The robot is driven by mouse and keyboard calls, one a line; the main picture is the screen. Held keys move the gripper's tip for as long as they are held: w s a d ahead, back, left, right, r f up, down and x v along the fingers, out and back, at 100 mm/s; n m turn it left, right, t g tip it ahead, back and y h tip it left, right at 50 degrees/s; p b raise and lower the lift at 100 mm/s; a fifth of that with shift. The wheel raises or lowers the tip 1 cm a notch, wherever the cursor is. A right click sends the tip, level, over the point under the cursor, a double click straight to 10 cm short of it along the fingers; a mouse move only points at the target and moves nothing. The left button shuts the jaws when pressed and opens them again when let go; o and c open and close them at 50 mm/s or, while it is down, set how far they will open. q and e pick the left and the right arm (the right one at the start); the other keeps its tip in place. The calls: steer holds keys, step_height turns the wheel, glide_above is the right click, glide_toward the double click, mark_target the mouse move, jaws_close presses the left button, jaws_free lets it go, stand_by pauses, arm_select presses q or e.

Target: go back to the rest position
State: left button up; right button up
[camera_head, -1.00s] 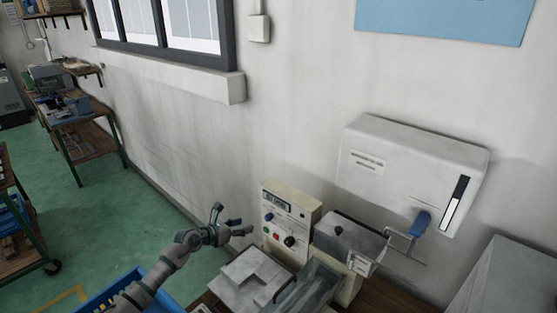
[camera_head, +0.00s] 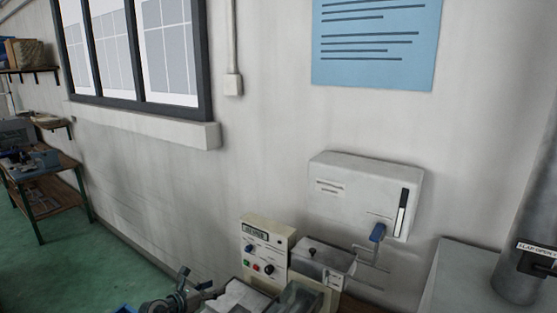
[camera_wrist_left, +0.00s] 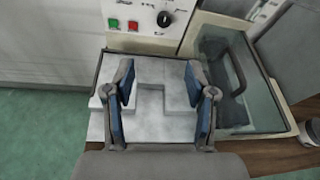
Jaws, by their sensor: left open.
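My left gripper (camera_head: 192,290) shows at the bottom of the head view, to the left of the machine with a control panel (camera_head: 264,252). In the left wrist view the same gripper (camera_wrist_left: 160,108) is open, with its two blue-padded fingers apart and nothing between them. Below the fingers is a pale stepped block or plate (camera_wrist_left: 150,95) on the machine's front. I cannot tell how high the fingers are above it. My right gripper is in neither view.
A clear-lidded compartment (camera_wrist_left: 235,75) lies right of the plate. A grey cabinet (camera_head: 455,285) and a pipe (camera_head: 522,270) stand at right. A workbench (camera_head: 45,180) is at far left, with open green floor before it.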

arm_select(q)
steer(key=s+d+f+n+t+h, duration=0.1)
steer(key=s+d+n+t, duration=0.55)
steer(key=d+n, duration=0.35)
steer(key=s+a+f+n+g+y, duration=0.3)
steer(key=s+a+f+n+y, duration=0.25)
steer(key=s+f+n, duration=0.55)
steer(key=s+a+f+n+g+y, duration=0.3)
steer(key=s+a+f+n+y, duration=0.45)
steer(key=n, duration=0.65)
steer(key=s+d+f+n+g+h, duration=0.2)
steer(key=s+f+n+g, duration=0.15)
steer(key=s, duration=0.85)
steer(key=s+d+f+n+g+h, duration=0.1)
steer(key=s+f+n+g, duration=0.3)
steer(key=s, duration=0.8)
steer(key=s+f+m+g, duration=0.2)
steer(key=s+f+m, duration=0.1)
steer(key=f, duration=2.3)
steer(key=s+a+f+g, duration=0.1)
steer(key=s+a+f, duration=0.1)
steer(key=s+f, duration=1.2)
steer(key=s, duration=0.3)
steer(key=shift+s+a+f, duration=0.15)
steer(key=shift+a+f, duration=0.1)
steer(key=shift+f, duration=0.15)
